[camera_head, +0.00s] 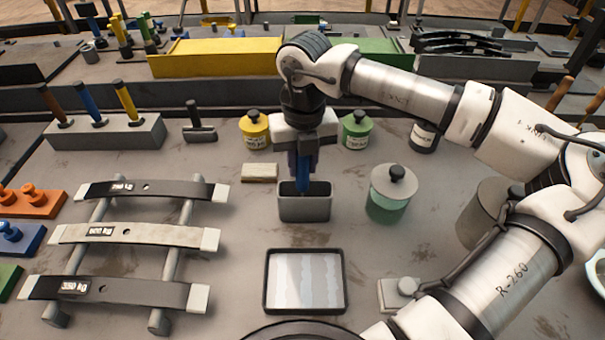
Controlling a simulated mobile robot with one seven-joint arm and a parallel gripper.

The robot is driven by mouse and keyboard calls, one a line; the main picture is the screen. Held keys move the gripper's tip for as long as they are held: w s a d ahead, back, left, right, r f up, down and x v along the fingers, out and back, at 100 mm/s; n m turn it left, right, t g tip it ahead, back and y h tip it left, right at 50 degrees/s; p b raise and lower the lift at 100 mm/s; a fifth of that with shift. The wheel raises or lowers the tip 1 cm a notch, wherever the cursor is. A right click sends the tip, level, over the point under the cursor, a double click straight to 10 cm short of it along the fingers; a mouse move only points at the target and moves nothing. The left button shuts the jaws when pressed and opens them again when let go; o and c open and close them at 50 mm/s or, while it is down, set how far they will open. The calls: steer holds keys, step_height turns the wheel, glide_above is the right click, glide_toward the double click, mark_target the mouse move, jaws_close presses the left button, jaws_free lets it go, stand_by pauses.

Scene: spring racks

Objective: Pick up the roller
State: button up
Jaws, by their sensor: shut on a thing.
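My gripper (303,172) is in the middle of the table, pointing down over a small grey open box (304,210). It is shut on the blue handle of an upright tool, which I take to be the roller (303,186). The tool's lower end is inside the box and hidden by its front wall, so its head does not show. I cannot tell whether it touches the bottom of the box.
A black-rimmed tray (266,285) lies in front of the box. A lidded green jar (388,198) stands close on the right. A rack of leaf springs (130,237) fills the left. Yellow (254,132) and green (356,133) pots stand behind. A dark-handled tool (200,132) stands back left.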

steer(key=shift+r, duration=0.1)
step_height(320, 180, up, 20)
steer(key=b, duration=0.3)
steer(key=shift+f, duration=0.2)
stand_by(1.5)
